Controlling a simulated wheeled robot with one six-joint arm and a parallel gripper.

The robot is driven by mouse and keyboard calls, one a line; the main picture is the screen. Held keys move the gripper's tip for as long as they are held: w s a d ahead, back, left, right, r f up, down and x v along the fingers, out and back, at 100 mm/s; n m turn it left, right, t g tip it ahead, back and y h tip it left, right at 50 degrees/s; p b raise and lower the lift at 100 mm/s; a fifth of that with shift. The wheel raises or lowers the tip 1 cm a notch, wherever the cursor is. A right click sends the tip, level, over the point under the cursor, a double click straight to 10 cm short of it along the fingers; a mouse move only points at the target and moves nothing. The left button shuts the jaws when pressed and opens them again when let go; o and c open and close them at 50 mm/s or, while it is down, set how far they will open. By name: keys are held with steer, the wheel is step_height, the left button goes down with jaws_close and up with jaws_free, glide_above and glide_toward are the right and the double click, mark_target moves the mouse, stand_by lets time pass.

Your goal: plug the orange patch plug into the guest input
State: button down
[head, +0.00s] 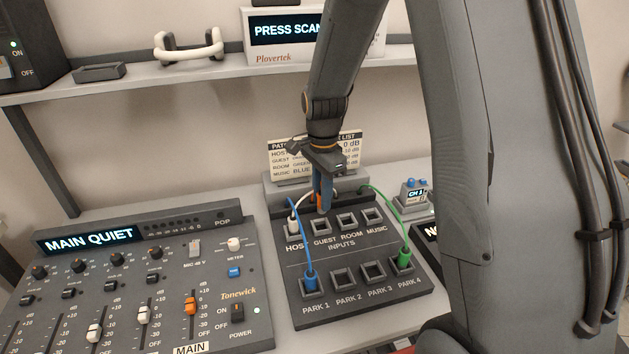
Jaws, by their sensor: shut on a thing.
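My gripper (323,193) points down over the back row of the patch panel (353,252) and is shut on the orange plug (319,202). Only a small part of the plug shows between the fingers. The plug is at or just above the guest input (321,227), the second socket in the row marked INPUTS. Whether its tip is inside the socket cannot be told from this view. The guest socket's front rim shows below the plug.
A white plug (293,226) is in HOST, a blue plug (310,282) in PARK 1, a green plug (404,260) in PARK 4. Their cables arch close to my gripper. ROOM, MUSIC, PARK 2 and PARK 3 are empty. The mixer (140,285) stands left.

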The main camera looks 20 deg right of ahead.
mark_target(321, 212)
steer(key=shift+w+f, duration=0.15)
steer(key=shift+w, duration=0.15)
steer(key=shift+f+b, duration=2.25)
steer(key=shift+f, duration=0.55)
steer(key=shift+s, duration=0.1)
steer(key=shift+p, duration=0.5)
steer(key=shift+f, duration=0.6)
steer(key=c, duration=1.8)
jaws_free()
steer(key=shift+c, duration=0.2)
steer(key=shift+r, duration=0.1)
